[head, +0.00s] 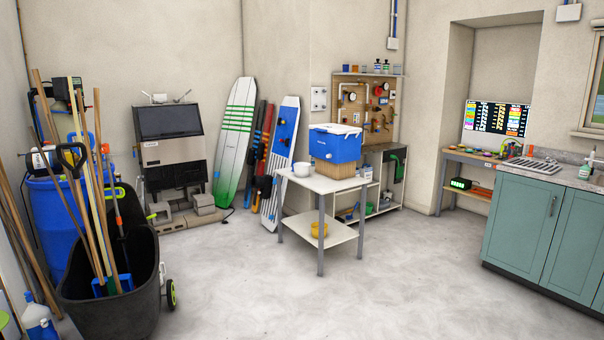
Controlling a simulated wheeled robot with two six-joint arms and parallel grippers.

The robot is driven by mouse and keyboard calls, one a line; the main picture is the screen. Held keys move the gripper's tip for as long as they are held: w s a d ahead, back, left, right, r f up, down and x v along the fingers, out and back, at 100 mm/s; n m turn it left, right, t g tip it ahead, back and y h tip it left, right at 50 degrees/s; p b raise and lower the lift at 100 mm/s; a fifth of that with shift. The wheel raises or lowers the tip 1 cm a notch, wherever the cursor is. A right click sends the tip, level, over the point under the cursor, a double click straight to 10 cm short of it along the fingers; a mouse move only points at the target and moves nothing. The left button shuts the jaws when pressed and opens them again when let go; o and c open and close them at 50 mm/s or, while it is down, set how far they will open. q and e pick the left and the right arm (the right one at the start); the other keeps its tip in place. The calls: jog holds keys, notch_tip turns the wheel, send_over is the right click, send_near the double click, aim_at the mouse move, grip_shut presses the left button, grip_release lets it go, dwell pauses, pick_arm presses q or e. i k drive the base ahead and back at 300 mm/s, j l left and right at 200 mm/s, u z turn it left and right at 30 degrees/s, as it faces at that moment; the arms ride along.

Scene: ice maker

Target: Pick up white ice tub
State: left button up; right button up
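A small white tub (302,169) stands upright near the left end of the top of a white two-level table (325,186). It is small in the picture, and I cannot see into it clearly. To its right on the same table is a blue cooler with a white lid (336,146), set on a wooden slatted base (335,168). Neither of my grippers shows in the head view.
An ice machine (170,140) stands on blocks at the back left, with boards leaning beside it. A black wheeled bin (115,290) with long handles fills the left front. Teal cabinets (525,228) stand at right. The grey floor (330,300) before the table is clear.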

aim_at(301, 169)
jog(key=i+z, duration=0.25)
jog(key=i, duration=2.95)
